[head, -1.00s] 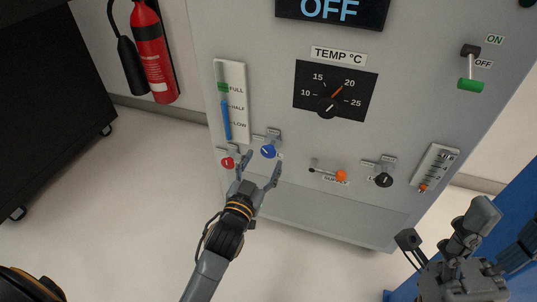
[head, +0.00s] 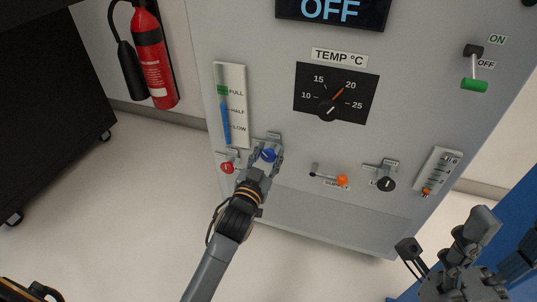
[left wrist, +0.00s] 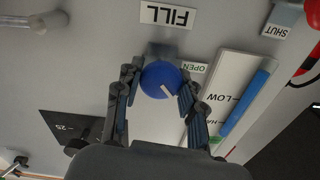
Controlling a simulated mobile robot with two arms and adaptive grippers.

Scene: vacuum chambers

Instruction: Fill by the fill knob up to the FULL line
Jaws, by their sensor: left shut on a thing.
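The blue round fill knob (head: 268,155) sits low on the grey panel. In the left wrist view the knob (left wrist: 160,80) has a white mark, with the labels FILL and OPEN beside it. My left gripper (head: 266,160) is shut on the knob, one finger on each side; its fingers (left wrist: 158,88) also show in the left wrist view. The level gauge (head: 233,105) is left of and above the knob. Its blue column stands above HALF, up to about the lower edge of the green band at FULL. My right gripper (head: 465,245) is at the lower right; its fingers are unclear.
A red knob (head: 227,167) is close left of the fill knob. An orange-tipped lever (head: 330,178), a black knob (head: 386,184) and a slider (head: 436,171) are to the right. A TEMP dial (head: 336,94), an OFF display and a green-handled switch (head: 474,85) are higher.

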